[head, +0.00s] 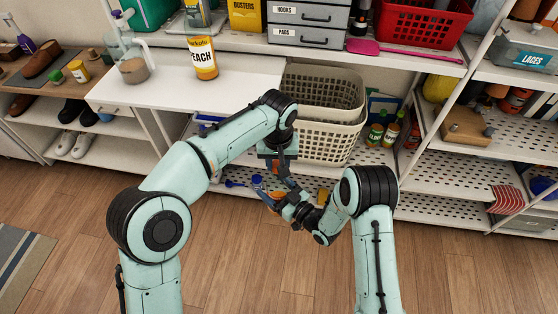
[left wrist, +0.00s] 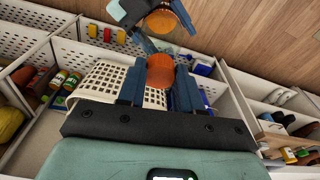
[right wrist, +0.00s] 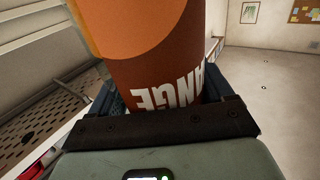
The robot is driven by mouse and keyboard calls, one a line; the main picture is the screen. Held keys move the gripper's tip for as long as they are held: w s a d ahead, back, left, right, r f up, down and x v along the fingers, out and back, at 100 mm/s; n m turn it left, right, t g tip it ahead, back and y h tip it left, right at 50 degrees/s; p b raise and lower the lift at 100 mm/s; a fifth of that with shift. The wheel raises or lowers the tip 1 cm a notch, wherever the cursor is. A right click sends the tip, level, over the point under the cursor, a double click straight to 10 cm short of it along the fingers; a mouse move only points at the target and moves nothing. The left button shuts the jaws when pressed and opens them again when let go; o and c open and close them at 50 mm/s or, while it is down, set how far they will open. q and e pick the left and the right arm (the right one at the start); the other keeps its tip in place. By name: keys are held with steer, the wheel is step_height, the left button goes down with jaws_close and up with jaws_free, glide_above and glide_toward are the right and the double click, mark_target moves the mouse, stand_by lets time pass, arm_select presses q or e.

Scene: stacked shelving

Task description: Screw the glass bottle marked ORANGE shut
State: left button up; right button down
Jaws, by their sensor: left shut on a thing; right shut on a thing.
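The glass bottle (right wrist: 160,65) is brown-orange with white lettering. In the right wrist view "ANGE" reads upside down, and the rest is hidden. My right gripper (head: 283,203) is shut around it. The bottle shows small in the head view (head: 275,196) and at the top of the left wrist view (left wrist: 162,20). My left gripper (head: 278,166) is shut on a round orange piece, seemingly the cap (left wrist: 160,70). It is above the right gripper in the head view, with a gap between cap and bottle in the left wrist view.
Stacked cream baskets (head: 325,138) stand close behind the grippers. A white worktop (head: 165,88) carries a yellow-orange container (head: 203,58) and a pump bottle (head: 133,70). Perforated shelves (head: 460,177) lie right. The wooden floor (head: 240,255) in front is clear.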

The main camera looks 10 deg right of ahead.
arm_select(q)
steer(key=m, duration=0.6)
steer(key=shift+w+a+m+h, duration=0.1)
steer(key=shift+a+m+h, duration=0.05)
steer(key=shift+m+h, duration=0.25)
steer(key=m+g, duration=0.1)
steer(key=m, duration=0.5)
steer(key=shift+w, duration=0.15)
steer(key=m, duration=0.6)
steer(key=shift+w+f+m+g, duration=0.1)
steer(key=shift+w+m+g, duration=0.05)
steer(key=shift+m+g, duration=0.2)
steer(key=m, duration=0.4)
steer(key=shift+g, duration=0.25)
steer(key=m, duration=0.4)
steer(key=shift+w+m, duration=0.15)
steer(key=shift+m, duration=0.2)
steer(key=m, duration=0.4)
steer(key=shift+d+g+y, duration=0.2)
steer(key=shift+g+y, duration=0.1)
steer(key=shift+y, duration=0.1)
steer(key=m, duration=0.4)
steer(key=shift+d+m+y, duration=0.1)
steer(key=shift+m+y, duration=0.2)
steer(key=m, duration=0.4)
steer(key=shift+m, duration=0.4)
